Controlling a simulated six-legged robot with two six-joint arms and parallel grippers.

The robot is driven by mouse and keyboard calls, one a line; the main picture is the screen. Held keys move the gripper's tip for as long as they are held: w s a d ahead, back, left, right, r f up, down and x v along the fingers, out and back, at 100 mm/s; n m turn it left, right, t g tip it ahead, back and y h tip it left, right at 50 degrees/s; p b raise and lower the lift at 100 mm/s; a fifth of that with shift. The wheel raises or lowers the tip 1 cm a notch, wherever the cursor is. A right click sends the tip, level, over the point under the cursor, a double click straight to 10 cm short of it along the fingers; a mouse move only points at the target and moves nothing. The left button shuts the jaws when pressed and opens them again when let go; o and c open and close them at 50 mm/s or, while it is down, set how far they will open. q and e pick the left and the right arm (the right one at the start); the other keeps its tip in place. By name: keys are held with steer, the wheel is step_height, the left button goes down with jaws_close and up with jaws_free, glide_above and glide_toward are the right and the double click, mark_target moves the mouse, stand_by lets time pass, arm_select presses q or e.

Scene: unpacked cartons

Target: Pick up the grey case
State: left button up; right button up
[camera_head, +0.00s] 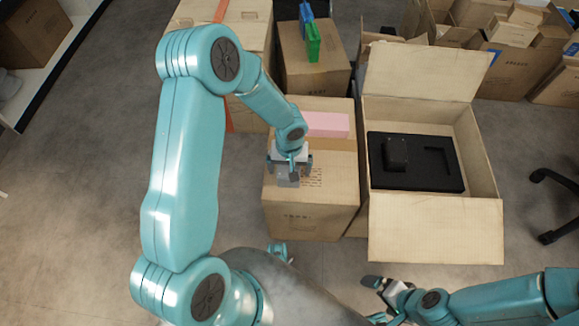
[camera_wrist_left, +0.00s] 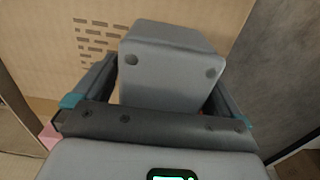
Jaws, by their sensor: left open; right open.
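The grey case (camera_head: 287,181) sits on top of a closed cardboard carton (camera_head: 330,221) in the middle of the head view. My left gripper (camera_head: 290,166) is right over it, pointing down and partly hiding it. In the left wrist view the case (camera_wrist_left: 172,68) is a smooth grey block with rounded edges and two dark round spots. It lies between the two open fingers; contact cannot be made out. My right gripper (camera_head: 377,284) is open and empty, low in the head view in front of the open carton.
A pink box (camera_head: 326,124) lies behind the case. An open carton (camera_head: 433,226) with black foam (camera_head: 422,177) holding a dark item stands to the right. A carton with green and blue items (camera_head: 313,67) stands behind. The floor at left is clear.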

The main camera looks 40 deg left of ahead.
arm_select(q)
steer(key=c, duration=1.1)
step_height(320, 180, up, 20)
steer(key=p, duration=0.6)
steer(key=shift+r, duration=0.1)
